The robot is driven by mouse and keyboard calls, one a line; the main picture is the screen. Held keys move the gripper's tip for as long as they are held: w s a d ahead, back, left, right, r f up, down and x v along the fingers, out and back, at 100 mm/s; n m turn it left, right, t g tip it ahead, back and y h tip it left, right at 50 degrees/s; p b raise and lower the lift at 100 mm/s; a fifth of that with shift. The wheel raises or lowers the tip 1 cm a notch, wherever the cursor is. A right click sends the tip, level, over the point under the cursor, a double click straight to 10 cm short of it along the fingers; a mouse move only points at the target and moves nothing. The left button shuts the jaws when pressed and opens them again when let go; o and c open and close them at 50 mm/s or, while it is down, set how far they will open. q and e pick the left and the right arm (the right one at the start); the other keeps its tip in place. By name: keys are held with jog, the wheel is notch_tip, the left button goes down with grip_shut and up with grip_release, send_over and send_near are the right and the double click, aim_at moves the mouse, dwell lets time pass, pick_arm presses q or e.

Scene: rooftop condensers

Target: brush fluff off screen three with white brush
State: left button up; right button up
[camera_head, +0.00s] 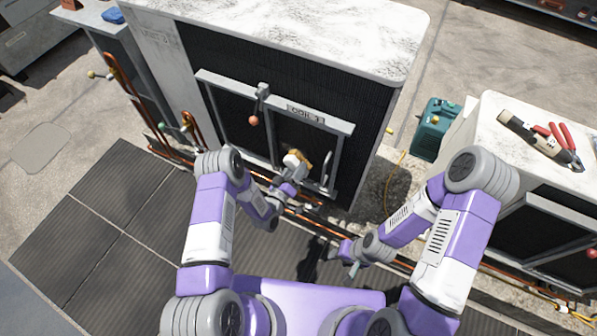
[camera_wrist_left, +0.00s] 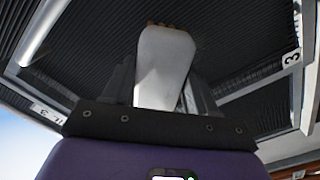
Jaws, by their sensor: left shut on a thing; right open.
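The screen (camera_head: 240,124) is a dark mesh panel in a grey frame on the front of the large condenser. Its label ends in a digit that looks like 3, and a 3 also shows on the frame in the left wrist view. My left gripper (camera_head: 286,187) is shut on the white brush (camera_head: 295,160), in front of the screen's lower right. The brush's pale handle (camera_wrist_left: 165,68) points at the mesh in the left wrist view, its tan bristles at the far end. I cannot tell whether they touch. No fluff is clearly visible. My right gripper (camera_head: 349,258) is open and empty, low over the deck.
Copper pipes (camera_head: 310,222) run along the condenser's foot. A green machine (camera_head: 435,129) stands to the right. A white unit at right bears a torch (camera_head: 527,133) and red pliers (camera_head: 568,143).

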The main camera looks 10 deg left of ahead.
pick_arm(q)
jog(key=shift+w+a+b, duration=0.1)
jog(key=shift+w+a, duration=0.3)
jog(key=shift+a, duration=0.75)
jog(key=shift+w+a+b, duration=0.15)
jog(key=shift+w+a, duration=0.3)
jog(key=shift+a, duration=0.65)
jog(key=shift+w+a+b, duration=0.1)
jog(key=shift+w+a, duration=0.3)
jog(key=shift+a, duration=0.75)
jog(key=shift+r+p, duration=0.8)
jog(key=shift+r, duration=0.35)
jog(key=shift+s+d+f, duration=0.1)
jog(key=shift+s+d, duration=0.2)
jog(key=shift+d, duration=0.55)
jog(key=shift+s+d, duration=0.3)
jog(key=shift+d, duration=0.5)
jog(key=shift+s+d+f, duration=0.1)
jog(key=shift+s+d, duration=0.2)
jog(key=shift+d, duration=0.55)
jog(key=shift+s+d+r, duration=0.1)
jog(key=shift+s+d, duration=0.3)
jog(key=shift+d, duration=0.7)
jog(key=shift+s+d+r, duration=0.1)
jog(key=shift+s+d, duration=0.25)
jog(key=shift+d, duration=0.75)
jog(key=shift+s+d, duration=0.4)
jog(key=shift+d, duration=0.7)
jog(key=v, duration=0.6)
jog(key=shift+p, duration=0.4)
